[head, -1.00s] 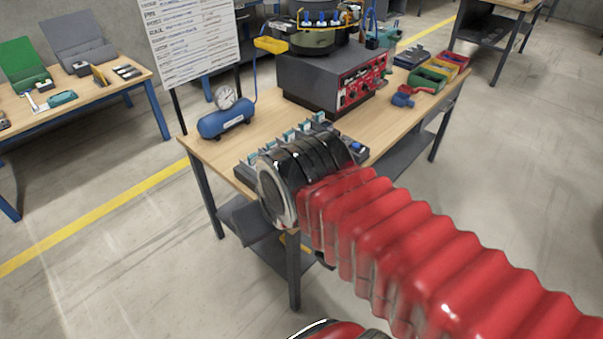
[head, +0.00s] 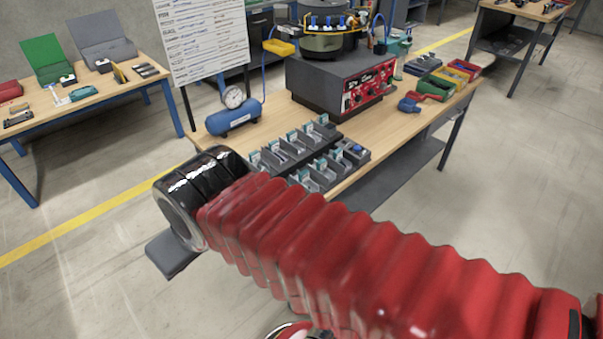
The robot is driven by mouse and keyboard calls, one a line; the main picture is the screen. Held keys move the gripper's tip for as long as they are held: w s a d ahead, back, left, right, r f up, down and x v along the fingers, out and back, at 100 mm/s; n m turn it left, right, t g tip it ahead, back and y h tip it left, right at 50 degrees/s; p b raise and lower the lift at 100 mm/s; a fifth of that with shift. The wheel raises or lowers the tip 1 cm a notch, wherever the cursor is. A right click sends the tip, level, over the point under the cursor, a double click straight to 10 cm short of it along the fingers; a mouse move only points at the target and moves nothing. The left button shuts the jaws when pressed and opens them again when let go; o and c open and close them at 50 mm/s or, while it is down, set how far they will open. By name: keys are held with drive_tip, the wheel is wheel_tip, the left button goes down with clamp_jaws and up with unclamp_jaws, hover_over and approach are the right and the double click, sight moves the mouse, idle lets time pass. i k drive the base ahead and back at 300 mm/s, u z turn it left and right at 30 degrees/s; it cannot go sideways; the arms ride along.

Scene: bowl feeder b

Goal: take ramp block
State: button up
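No ramp block can be told apart in the head view. A grey compartment tray (head: 332,139) with small teal-and-white labels lies at the near edge of the wooden workbench (head: 400,124). Its compartments hold small parts too small to identify, including a blue one at the right end. My red bellows-covered arm crosses the lower picture, its black and silver end in front of the bench's left corner.
On the bench stand a bowl feeder (head: 333,43) on a grey base with a red control panel (head: 370,85), a blue air tank (head: 234,117) with a gauge, a blue-and-red tool (head: 410,102) and coloured bins (head: 450,76). A whiteboard (head: 201,38) stands behind. Another bench (head: 97,91) is at left.

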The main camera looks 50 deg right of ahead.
sight(319, 170)
drive_tip(key=u, duration=1.95)
drive_tip(key=k, duration=1.8)
drive_tip(key=z, duration=1.05)
